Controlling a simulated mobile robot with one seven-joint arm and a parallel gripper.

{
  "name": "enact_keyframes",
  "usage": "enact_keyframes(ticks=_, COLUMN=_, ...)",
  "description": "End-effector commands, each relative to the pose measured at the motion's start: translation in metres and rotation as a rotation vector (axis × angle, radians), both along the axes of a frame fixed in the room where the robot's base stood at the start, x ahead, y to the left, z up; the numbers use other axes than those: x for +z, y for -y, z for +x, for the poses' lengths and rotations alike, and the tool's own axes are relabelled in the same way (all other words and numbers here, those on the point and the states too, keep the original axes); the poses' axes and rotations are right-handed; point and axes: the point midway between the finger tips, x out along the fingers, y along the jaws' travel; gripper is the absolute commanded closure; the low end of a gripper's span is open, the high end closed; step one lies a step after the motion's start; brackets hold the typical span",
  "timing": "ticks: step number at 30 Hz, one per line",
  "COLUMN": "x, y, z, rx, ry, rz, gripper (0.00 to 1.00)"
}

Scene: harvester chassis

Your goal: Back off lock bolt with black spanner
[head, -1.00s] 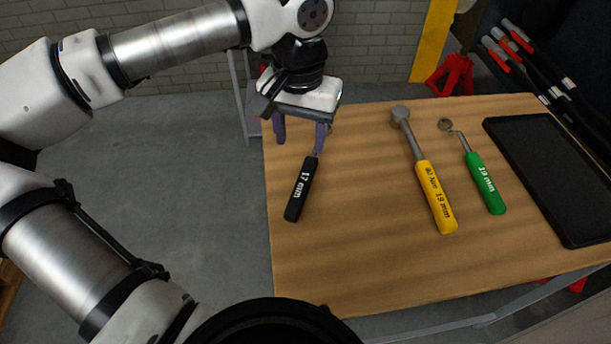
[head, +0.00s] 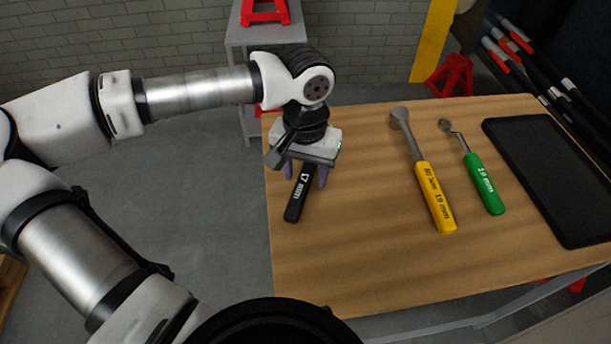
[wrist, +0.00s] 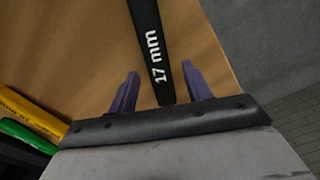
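The black spanner (head: 298,196), marked 17 mm, lies on the wooden table near its left edge. My gripper (head: 305,177) is over its far part, which is hidden under the gripper in the head view. In the wrist view the two purple fingers of my gripper (wrist: 160,75) are apart, with the black handle (wrist: 148,35) running between their tips. Gaps show on both sides of the handle, so the gripper is open. I cannot tell how high the fingers are above the table. The lock bolt is not in view.
A yellow-handled 19 mm tool (head: 436,200) and a green-handled 19 mm spanner (head: 484,185) lie to the right. A black tray (head: 560,180) is at the table's right end. The table (head: 370,255) is clear in front. A grey stand (head: 262,35) is behind.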

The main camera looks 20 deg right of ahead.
Motion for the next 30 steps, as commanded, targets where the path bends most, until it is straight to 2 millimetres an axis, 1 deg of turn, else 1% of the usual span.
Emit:
enact_keyframes(ticks=1, x=0.000, y=0.000, z=0.000, rx=0.000, ry=0.000, rz=0.000, gripper=0.57)
enact_keyframes(ticks=2, x=0.000, y=0.000, z=0.000, rx=0.000, ry=0.000, rz=0.000, gripper=0.60)
enact_keyframes(ticks=11, x=0.000, y=0.000, z=0.000, rx=0.000, ry=0.000, rz=0.000, gripper=1.00)
enact_keyframes(ticks=23, x=0.003, y=0.000, z=0.000, rx=0.001, ry=0.001, rz=0.000, gripper=1.00)
enact_keyframes(ticks=26, x=0.010, y=0.000, z=0.001, rx=0.001, ry=0.002, rz=-0.001, gripper=1.00)
enact_keyframes(ticks=29, x=0.022, y=0.000, z=0.001, rx=0.002, ry=0.003, rz=-0.001, gripper=1.00)
enact_keyframes(ticks=30, x=0.029, y=0.000, z=0.001, rx=0.002, ry=0.002, rz=0.000, gripper=1.00)
